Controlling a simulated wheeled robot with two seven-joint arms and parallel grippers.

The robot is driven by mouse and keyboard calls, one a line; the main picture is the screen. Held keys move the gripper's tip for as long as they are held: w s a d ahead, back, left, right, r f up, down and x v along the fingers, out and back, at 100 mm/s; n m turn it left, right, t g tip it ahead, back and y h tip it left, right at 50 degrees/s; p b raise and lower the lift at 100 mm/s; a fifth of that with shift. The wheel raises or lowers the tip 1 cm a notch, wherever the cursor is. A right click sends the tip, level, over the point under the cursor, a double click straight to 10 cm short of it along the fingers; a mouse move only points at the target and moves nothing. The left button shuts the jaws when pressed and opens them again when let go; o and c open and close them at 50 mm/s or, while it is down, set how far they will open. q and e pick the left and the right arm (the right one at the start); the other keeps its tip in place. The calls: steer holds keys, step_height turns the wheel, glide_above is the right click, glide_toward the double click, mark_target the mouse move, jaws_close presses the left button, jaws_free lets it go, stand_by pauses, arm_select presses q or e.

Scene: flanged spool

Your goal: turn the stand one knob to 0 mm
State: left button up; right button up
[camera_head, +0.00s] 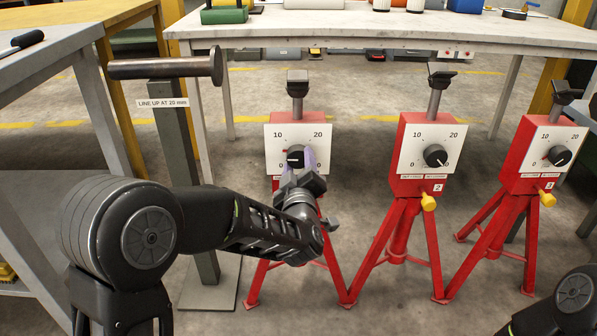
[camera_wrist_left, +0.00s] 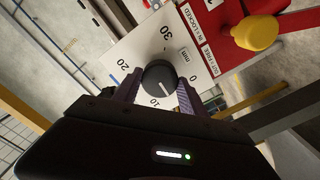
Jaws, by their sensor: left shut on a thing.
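Stand one (camera_head: 273,135) is the leftmost red tripod stand, with a white dial plate and a black knob (camera_head: 295,156). My left gripper (camera_head: 297,166) is shut on this knob. In the left wrist view, its two fingers lie on opposite sides of the knob (camera_wrist_left: 157,77). The knob's pale pointer mark appears to point between 0 and 10, on the left side of the dial in the head view. The gripper hides the lower part of the plate there. A yellow lock knob (camera_wrist_left: 254,33) sits beside the plate. My right gripper is out of view.
Stand two (camera_head: 408,185) and a third red stand (camera_head: 521,190) are to the right, each with its own dial. A grey post (camera_head: 178,140) bears a spool and a label reading "LINE UP AT 20 mm". A white-topped table (camera_head: 400,32) is behind.

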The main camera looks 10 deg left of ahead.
arm_select(q)
steer(key=n, duration=0.4)
steer(key=shift+f+n, duration=0.1)
steer(key=shift+n, duration=0.2)
steer(key=n, duration=0.4)
steer(key=shift+d+n, duration=0.1)
steer(key=shift+n, duration=0.3)
steer(key=o, duration=1.4)
steer(key=shift+c, duration=0.2)
steer(key=p+v, duration=0.1)
steer(key=v, duration=0.6)
steer(key=shift+s+p, duration=0.4)
steer(key=shift+d, duration=0.1)
